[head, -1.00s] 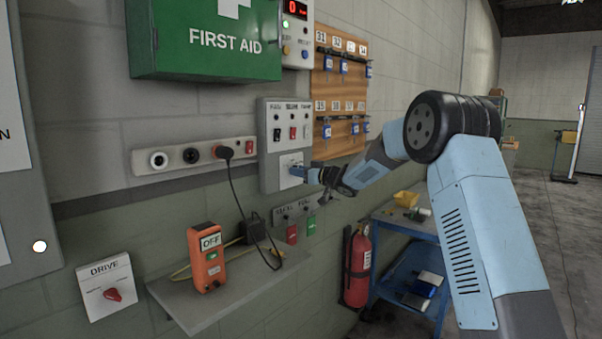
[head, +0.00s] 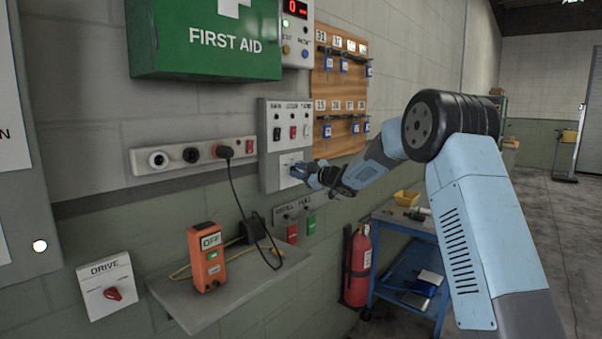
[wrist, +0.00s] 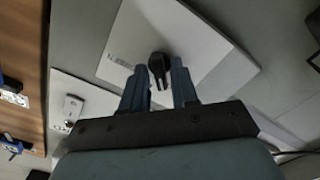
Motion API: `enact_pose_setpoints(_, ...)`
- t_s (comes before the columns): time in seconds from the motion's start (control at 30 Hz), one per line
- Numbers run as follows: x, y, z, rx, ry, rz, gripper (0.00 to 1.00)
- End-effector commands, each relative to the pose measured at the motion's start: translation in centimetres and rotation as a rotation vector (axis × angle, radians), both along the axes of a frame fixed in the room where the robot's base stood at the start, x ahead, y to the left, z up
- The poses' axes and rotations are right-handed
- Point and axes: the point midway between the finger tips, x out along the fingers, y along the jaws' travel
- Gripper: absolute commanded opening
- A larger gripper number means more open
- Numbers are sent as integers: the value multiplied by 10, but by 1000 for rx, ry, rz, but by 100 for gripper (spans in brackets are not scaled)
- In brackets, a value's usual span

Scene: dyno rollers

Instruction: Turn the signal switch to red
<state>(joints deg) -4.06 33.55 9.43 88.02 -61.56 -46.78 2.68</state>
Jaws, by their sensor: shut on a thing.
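The signal switch is a black knob (wrist: 157,66) on a white plate (wrist: 205,60), seen upright between my fingers in the wrist view. In the head view its plate (head: 286,160) is on the lower part of a grey wall panel (head: 269,172), and my gripper covers the knob. My gripper (head: 303,173) reaches the panel from the right. Its two blue fingers (wrist: 160,74) are shut on the knob, one on each side. Small lettering on the plate is only partly readable, and the knob's set position is not clear.
Small switches (head: 292,132) sit above the plate on the same panel. A key board (head: 340,95) is close on the right. Below are red and green buttons (head: 311,224) and a shelf with an orange box (head: 207,258). A socket strip (head: 194,155) is on the left.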

Motion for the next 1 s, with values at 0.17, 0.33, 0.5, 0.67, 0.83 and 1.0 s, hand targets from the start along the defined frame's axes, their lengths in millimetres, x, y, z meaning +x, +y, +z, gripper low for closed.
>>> enact_pose_setpoints(0.17, -2, 4, 0, -50, -67, 6, 0)
enact_pose_setpoints(0.33, -2, 4, -1, -79, -103, 6, 0)
enact_pose_setpoints(0.5, -3, 5, -1, -92, -119, 8, 0)
enact_pose_setpoints(0.67, -3, 5, -1, -93, -120, 8, 0)
enact_pose_setpoints(0.83, -3, 5, -2, -93, -119, 9, 0)
enact_pose_setpoints(1.0, -2, 4, -2, -92, -118, 7, 38)
